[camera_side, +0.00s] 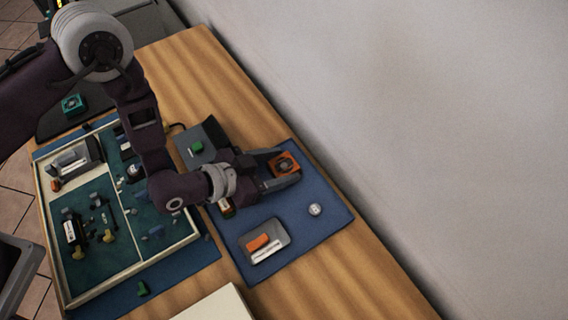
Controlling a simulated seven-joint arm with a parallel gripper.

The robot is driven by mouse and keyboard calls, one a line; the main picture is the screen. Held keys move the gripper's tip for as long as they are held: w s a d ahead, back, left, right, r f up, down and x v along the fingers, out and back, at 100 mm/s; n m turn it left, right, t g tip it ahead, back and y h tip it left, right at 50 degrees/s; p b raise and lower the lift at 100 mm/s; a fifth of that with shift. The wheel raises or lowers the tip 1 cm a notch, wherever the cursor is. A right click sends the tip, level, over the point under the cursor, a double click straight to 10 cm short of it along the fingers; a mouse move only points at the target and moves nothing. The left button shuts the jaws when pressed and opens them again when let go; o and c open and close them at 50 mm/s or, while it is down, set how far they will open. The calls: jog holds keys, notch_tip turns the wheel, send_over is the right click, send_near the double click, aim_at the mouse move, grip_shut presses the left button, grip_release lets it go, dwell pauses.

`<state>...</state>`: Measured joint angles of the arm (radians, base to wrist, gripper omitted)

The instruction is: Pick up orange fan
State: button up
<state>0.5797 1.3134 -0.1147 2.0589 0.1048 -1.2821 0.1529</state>
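The orange fan (285,163), a small square frame with a dark round centre, is at the far right part of the blue mat (325,216). My gripper (284,167) reaches over the mat from the left, with its two dark fingers apart and the fan between them. One finger lies along the fan's upper left side and the other along its lower side. I cannot tell whether the fingers press on the fan, or whether the fan rests on the mat or is raised. My wrist hides part of the mat.
A grey tray (281,236) with an orange and a white item is at the mat's front. A round silvery piece (314,209) lies to its right. A green piece (197,147) sits on a grey holder behind my wrist. A compartmented box (146,262) with several parts stands left.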

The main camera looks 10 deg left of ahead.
jog(key=c, duration=0.3)
jog(key=shift+c, duration=0.2)
jog(key=shift+r, duration=0.15)
